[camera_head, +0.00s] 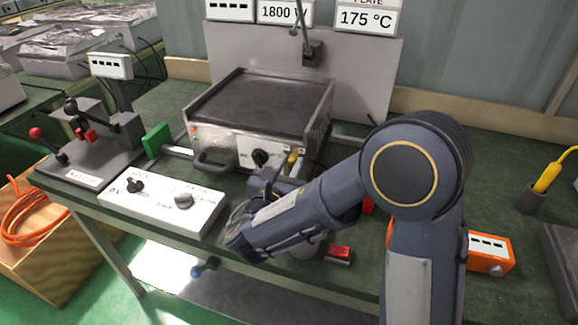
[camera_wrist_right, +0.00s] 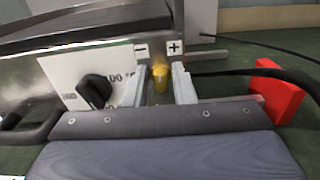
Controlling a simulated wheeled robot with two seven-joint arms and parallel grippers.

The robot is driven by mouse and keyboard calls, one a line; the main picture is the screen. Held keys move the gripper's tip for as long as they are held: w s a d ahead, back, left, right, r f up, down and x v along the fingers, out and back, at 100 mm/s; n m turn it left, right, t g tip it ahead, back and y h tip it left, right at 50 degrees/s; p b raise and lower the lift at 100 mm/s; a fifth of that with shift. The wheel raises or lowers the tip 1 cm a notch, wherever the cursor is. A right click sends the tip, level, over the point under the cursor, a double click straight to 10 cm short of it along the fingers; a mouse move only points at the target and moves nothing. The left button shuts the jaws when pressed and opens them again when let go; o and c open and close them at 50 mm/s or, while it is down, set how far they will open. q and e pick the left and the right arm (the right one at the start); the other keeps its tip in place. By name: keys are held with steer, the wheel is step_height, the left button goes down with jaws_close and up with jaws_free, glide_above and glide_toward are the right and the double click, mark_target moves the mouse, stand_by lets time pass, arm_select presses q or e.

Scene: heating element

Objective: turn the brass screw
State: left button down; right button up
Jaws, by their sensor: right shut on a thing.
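The brass screw (camera_head: 292,158) is on the front of the hot plate unit (camera_head: 262,104), right of its black knob (camera_head: 261,157). In the right wrist view the screw (camera_wrist_right: 160,79) is yellow and sits between the two pale fingers of my right gripper (camera_wrist_right: 161,84), below the minus and plus labels. The gripper is shut on it. In the head view my right gripper (camera_head: 287,168) reaches the unit's front, and my arm hides part of that area. My left gripper is not in view.
A white control box (camera_head: 163,203) with two knobs lies in front of the unit. A green block (camera_head: 157,139) is at its left. A red block (camera_wrist_right: 279,90) and a black cable (camera_wrist_right: 262,73) are right of the gripper. An orange device (camera_head: 490,254) stands farther right.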

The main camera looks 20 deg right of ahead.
steer(key=shift+f+m+b, duration=0.25)
steer(key=shift+m+b, duration=0.15)
steer(key=shift+b, duration=0.25)
steer(key=shift+s+d+f+m+b, duration=0.1)
steer(key=shift+m+b, duration=2.7)
steer(key=shift+b, duration=0.95)
steer(key=shift+s+d+f+m+b, duration=0.1)
steer(key=shift+m+b, duration=2.7)
steer(key=shift+b, duration=0.9)
steer(key=shift+f+m+b, duration=0.1)
steer(key=shift+m+b, duration=2.7)
steer(key=shift+b, duration=0.95)
steer(key=shift+r, duration=0.1)
steer(key=o, duration=0.7)
steer(key=shift+o, duration=0.2)
